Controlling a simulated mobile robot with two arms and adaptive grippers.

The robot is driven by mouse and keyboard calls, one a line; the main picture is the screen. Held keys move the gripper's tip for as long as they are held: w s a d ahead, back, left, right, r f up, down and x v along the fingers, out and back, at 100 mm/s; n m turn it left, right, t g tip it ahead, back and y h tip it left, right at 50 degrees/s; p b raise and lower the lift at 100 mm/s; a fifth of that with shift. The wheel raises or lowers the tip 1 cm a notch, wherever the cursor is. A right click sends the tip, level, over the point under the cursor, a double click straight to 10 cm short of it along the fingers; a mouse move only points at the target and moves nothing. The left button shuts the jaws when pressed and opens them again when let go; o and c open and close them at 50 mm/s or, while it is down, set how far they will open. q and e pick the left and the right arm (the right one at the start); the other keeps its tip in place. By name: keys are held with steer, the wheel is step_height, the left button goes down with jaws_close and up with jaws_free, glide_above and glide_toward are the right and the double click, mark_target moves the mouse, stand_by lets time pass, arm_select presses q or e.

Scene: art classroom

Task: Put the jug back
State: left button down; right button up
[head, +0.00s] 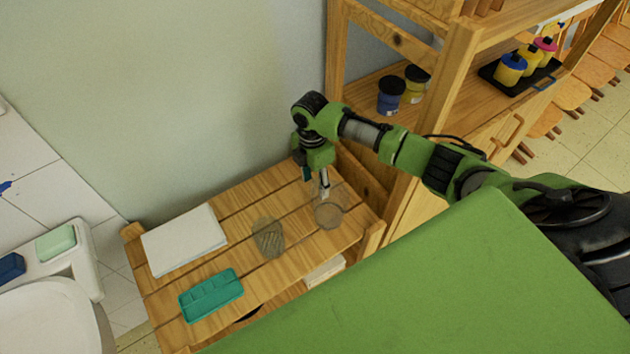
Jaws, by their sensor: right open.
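A clear, see-through vessel that looks like the jug (329,214) stands on the slatted wooden table (228,252), toward its right end. My right gripper (325,190) points down at this vessel's far side, by its rim. The gripper is open; whether a finger touches the vessel or reaches inside it I cannot tell. A second see-through, ribbed vessel (268,238) stands to the left on the same table. My left gripper is not in view.
A white paper stack (184,239) and a teal tray (211,295) lie on the table's left part. A wooden shelf unit with paint jars (391,95) and a black tray of bottles (490,72) rises at right. A white sink (50,315) is at lower left.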

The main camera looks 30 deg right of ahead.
step_height(320, 180, up, 12)
steer(key=shift+w+r+b, duration=0.15)
steer(key=shift+w+b, duration=0.2)
steer(key=shift+b, duration=0.05)
steer(key=shift+a, duration=0.1)
stand_by(0.4)
